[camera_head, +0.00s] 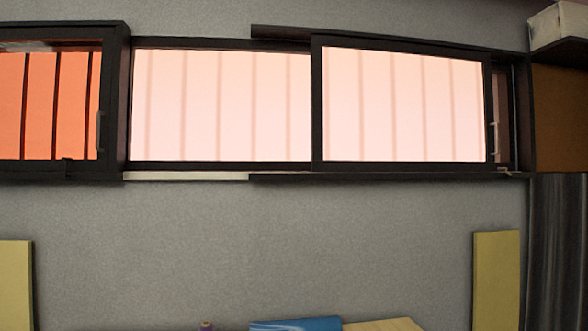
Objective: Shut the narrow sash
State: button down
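A dark-framed window runs along the upper wall. At the left, a dark-framed narrow section (112,100) shows a vivid orange striped view and has a small upright handle (100,130) near its right side. Its left end is cut off by the picture edge. A wide sash (405,105) with a pale pink pane sits at the right, in front of a pale middle pane (220,105). Right of it is a thin dark gap (502,112) with a small handle. I cannot tell for sure which part is the narrow sash. My gripper is out of view.
Yellow panels stand at the lower left (15,285) and lower right (496,280). A blue item (295,324), a wooden board (385,325) and a small purple-topped object (206,325) show at the bottom. A brown cabinet (560,118) and grey curtain (556,250) are at the right.

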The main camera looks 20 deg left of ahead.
aim_at(377, 105)
jog(key=u, duration=0.55)
jog(key=i, duration=0.9)
jog(key=u, duration=0.6)
